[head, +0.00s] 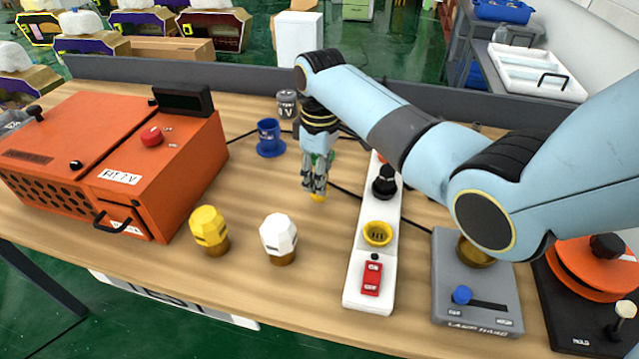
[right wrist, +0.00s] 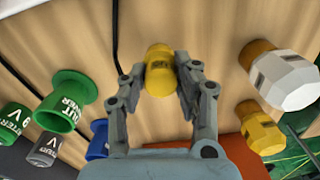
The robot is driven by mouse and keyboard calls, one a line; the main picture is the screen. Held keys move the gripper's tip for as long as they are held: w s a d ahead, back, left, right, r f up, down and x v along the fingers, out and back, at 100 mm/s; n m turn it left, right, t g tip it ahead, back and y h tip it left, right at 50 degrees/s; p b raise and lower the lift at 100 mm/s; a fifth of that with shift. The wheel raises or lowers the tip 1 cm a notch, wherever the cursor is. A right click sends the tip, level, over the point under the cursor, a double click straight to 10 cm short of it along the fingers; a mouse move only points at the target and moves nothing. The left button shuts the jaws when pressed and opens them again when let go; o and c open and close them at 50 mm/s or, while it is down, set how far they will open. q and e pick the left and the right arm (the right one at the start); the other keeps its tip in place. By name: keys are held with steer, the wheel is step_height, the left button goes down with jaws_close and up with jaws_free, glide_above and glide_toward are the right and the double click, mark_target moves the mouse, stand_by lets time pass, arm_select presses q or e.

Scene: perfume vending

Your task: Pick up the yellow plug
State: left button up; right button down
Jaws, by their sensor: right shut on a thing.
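The yellow plug (right wrist: 160,72) is a short yellow cylinder between the two fingers of my right gripper (right wrist: 160,84) in the right wrist view. The fingers touch it from both sides and are shut on it. In the head view my right gripper (head: 315,188) points down over the table's middle, and only a small yellow end of the plug (head: 318,198) shows below the fingertips. I cannot tell whether the plug still touches the table. My left gripper is in neither view.
A white power strip (head: 368,300) with a yellow socket (head: 377,234) and black plug (head: 384,182) lies to the right. A blue plug (head: 270,140) and grey one (head: 287,103) stand behind. Yellow (head: 209,230) and white (head: 278,238) bottles stand in front; an orange machine (head: 190,150) is left.

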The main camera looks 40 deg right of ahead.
step_height(320, 180, up, 2)
steer(key=shift+r, duration=0.15)
steer(key=s+d+r, duration=0.1)
steer(key=s+r, duration=0.5)
steer(key=s, duration=0.5)
steer(key=shift+s+r, duration=0.35)
steer(key=shift+s, duration=0.05)
steer(key=c, duration=1.5)
jaws_free()
steer(key=shift+c, duration=0.2)
jaws_close()
